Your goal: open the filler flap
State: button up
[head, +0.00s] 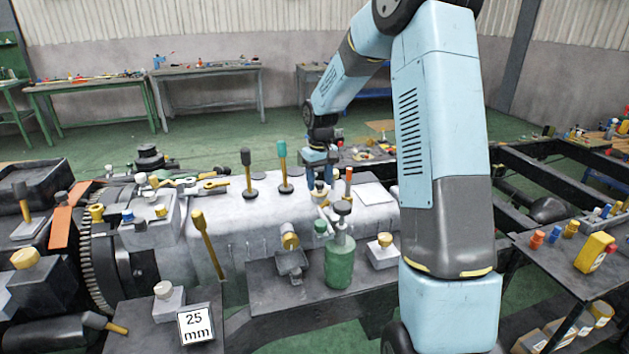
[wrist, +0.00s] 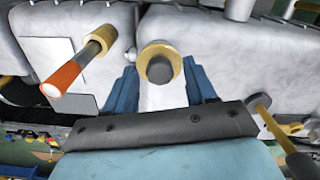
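My gripper (head: 320,182) points down over the pale grey gearbox casing (head: 225,213) in the head view. In the wrist view, my gripper (wrist: 160,72) has its two blue fingers apart. A yellow collar with a dark grey round end (wrist: 159,67) shows in the gap between the fingertips; I cannot tell whether they touch it. A white strip shows below it between the fingers. I cannot tell for sure which part is the filler flap. A flat white square plate (head: 374,195) lies on the casing right of my gripper; a similar plate shows in the wrist view (wrist: 62,62).
An orange-tipped rod in a yellow collar (wrist: 80,66) stands close left of the fingers. Two levers (head: 247,175) (head: 284,165) stand left of my gripper. A green canister (head: 340,262) stands in front.

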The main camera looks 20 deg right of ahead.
grip_shut()
dwell(0.3)
